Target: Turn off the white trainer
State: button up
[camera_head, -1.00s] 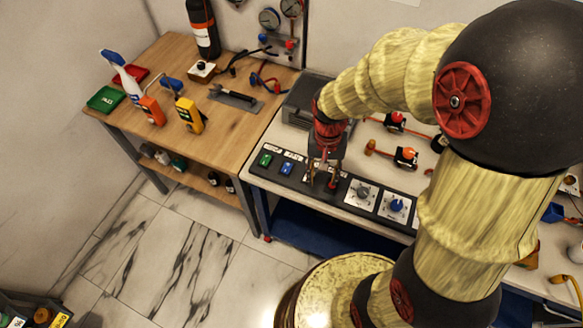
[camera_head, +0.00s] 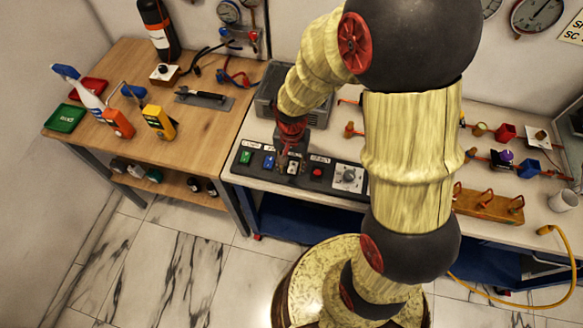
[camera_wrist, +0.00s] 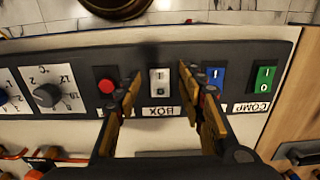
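Which side is pressed in I cannot tell. My gripper (camera_wrist: 160,76) is open and empty, its fingers apart on either side of the white rocker. In the head view my gripper (camera_head: 285,156) is over the panel by this switch. Whether the fingertips touch the panel I cannot tell.
A blue rocker (camera_wrist: 213,78) and a green rocker (camera_wrist: 263,79) lie to the right; a red button (camera_wrist: 107,86) and a dial (camera_wrist: 47,95) lie to the left. A grey case (camera_head: 270,100) stands behind the panel. A wooden bench (camera_head: 150,85) with tools adjoins at left.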

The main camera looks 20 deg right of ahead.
jog(key=shift+f, duration=0.55)
grip_shut()
